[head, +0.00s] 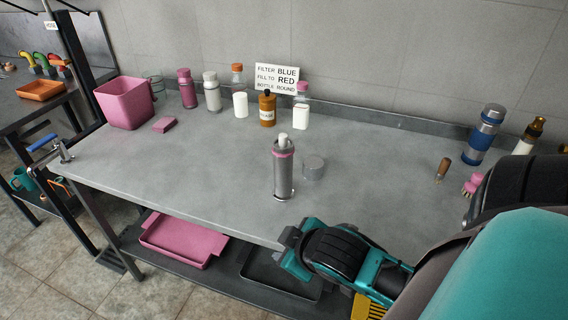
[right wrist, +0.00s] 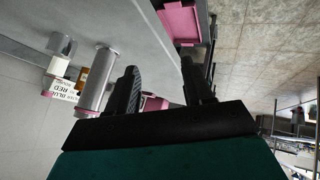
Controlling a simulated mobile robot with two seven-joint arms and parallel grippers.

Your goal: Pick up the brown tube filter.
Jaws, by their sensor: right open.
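I cannot pick out a brown tube filter for certain. A grey metal cylinder (head: 284,175) with a pink band and a pale top stands upright at the middle of the bench (head: 200,165); it also shows in the right wrist view (right wrist: 98,82). A round grey lid-like piece (head: 313,168) lies beside it. A brown bottle (head: 267,112) with a pale label and dark cap stands at the back. A small brown-handled item (head: 442,169) is at the right. My right gripper (right wrist: 160,85) is open and empty near the bench's front edge, apart from the cylinder. My left gripper is out of view.
Pink bin (head: 124,106), pink block (head: 164,125), and several bottles line the back beside a sign (head: 277,78). A blue-banded bottle (head: 482,135) stands at the right. A pink tray (head: 183,240) is on the lower shelf. The bench's left middle is clear.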

